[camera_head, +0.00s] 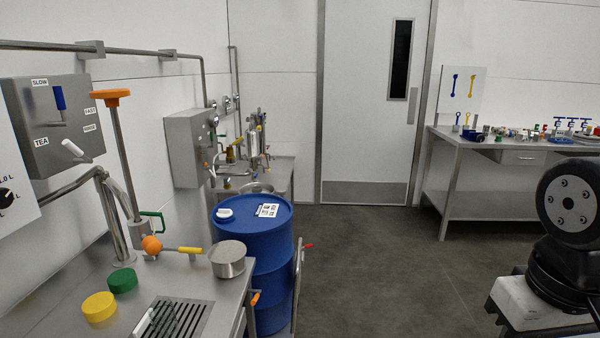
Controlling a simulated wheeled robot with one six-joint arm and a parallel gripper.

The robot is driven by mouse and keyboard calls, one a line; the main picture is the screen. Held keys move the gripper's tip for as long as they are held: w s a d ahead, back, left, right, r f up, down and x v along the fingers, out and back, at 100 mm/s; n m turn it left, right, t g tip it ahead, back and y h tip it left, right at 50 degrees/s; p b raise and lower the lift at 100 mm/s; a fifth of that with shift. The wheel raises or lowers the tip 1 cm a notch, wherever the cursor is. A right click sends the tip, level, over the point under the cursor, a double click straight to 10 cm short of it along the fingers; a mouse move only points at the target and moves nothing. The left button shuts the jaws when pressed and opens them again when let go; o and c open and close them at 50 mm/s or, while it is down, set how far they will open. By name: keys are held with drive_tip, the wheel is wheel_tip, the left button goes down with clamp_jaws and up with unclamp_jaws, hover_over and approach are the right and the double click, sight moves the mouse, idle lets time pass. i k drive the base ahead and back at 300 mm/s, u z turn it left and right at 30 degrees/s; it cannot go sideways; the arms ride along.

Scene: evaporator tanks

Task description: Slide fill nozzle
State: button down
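A bent steel pipe (112,215) comes from the left wall and curves down over the steel bench at the lower left. Beside it stands a post with an orange T-shaped top (110,95). A fitting with a green handle (153,217) sits by the pipe, and an orange ball (152,244) with a yellow-tipped lever is just below it. I cannot tell for sure which of these parts is the fill nozzle. Part of my arm shows at the right edge, far from the bench. My gripper is out of view.
The bench (75,285) holds a yellow cap (99,307), a green cap (123,280), a steel pot (228,259) and a drain grate (175,320). A blue drum (252,230) stands beside it. A tool table (480,150) is at the right; the floor between is clear.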

sight(111, 96)
drive_tip(key=u, duration=1.3)
